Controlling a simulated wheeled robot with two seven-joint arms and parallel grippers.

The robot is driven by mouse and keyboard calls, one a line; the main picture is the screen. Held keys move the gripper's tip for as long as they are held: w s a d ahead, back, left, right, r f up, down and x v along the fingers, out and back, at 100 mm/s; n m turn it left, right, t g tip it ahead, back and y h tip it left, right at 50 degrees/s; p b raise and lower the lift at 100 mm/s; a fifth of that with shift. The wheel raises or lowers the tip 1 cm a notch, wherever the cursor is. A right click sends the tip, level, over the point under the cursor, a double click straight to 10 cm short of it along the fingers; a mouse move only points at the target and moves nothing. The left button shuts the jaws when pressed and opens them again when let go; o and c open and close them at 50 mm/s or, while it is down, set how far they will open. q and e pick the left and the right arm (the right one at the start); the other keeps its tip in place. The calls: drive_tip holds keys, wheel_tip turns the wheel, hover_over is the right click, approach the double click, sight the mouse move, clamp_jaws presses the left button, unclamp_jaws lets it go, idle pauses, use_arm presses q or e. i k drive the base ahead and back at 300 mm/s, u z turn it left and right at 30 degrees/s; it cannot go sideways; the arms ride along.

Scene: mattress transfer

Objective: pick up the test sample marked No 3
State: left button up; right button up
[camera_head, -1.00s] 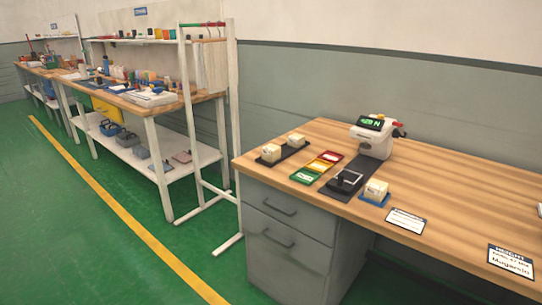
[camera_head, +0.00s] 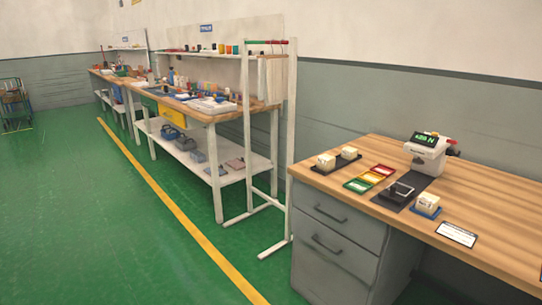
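Several small cream blocks that look like test samples are on the wooden desk at the right. Two of them, a front block (camera_head: 326,161) and a rear block (camera_head: 349,152), sit on a black tray (camera_head: 336,165). Another cream block (camera_head: 428,201) sits on a blue base (camera_head: 425,212) near the front edge. Any numbers on the blocks are too small to read, so I cannot tell which is No 3. Neither of my grippers is in view.
The desk (camera_head: 485,200) also holds a tester with a green display (camera_head: 426,150), a red-yellow-green card strip (camera_head: 369,178), a black device (camera_head: 399,192) and a white label (camera_head: 457,234). A long workbench (camera_head: 210,115) stands left. Green floor (camera_head: 90,220) is open; a cart (camera_head: 14,105) stands far left.

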sight(325, 163)
drive_tip(key=u, duration=0.9)
drive_tip(key=i, duration=2.05)
drive_tip(key=z, duration=0.45)
drive_tip(key=i, duration=1.2)
drive_tip(key=z, duration=1.2)
